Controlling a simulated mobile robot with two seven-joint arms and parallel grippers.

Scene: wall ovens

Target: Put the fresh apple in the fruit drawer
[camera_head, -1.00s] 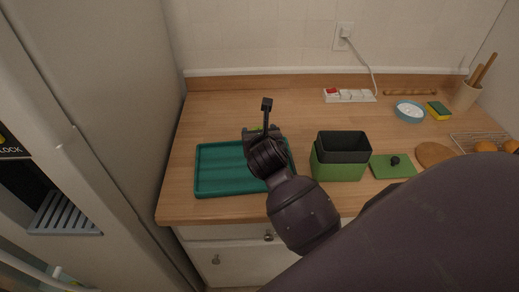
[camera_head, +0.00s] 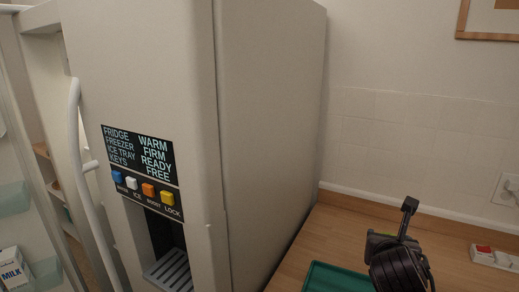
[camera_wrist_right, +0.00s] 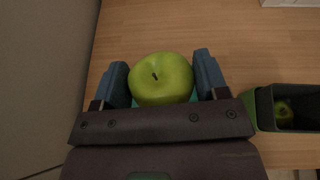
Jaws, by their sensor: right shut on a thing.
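A green apple (camera_wrist_right: 161,80) with a dark stem sits between the two blue fingers of my right gripper (camera_wrist_right: 160,66) in the right wrist view. The gripper is shut on it, above the teal tray. In the head view my right wrist (camera_head: 398,262) is at the bottom right, and the apple is hidden there. The fridge (camera_head: 140,70) fills the left of the head view, with its door open at the far left. Shelves (camera_head: 45,150) show in the opening. I cannot make out the fruit drawer. My left gripper is not in view.
The teal tray (camera_head: 335,278) lies on the wooden counter (camera_head: 330,235). A green box with a dark liner (camera_wrist_right: 262,108) stands at right in the wrist view, with another green apple (camera_wrist_right: 284,110) inside. A milk carton (camera_head: 12,262) stands in the fridge door. A power strip (camera_head: 494,257) lies at right.

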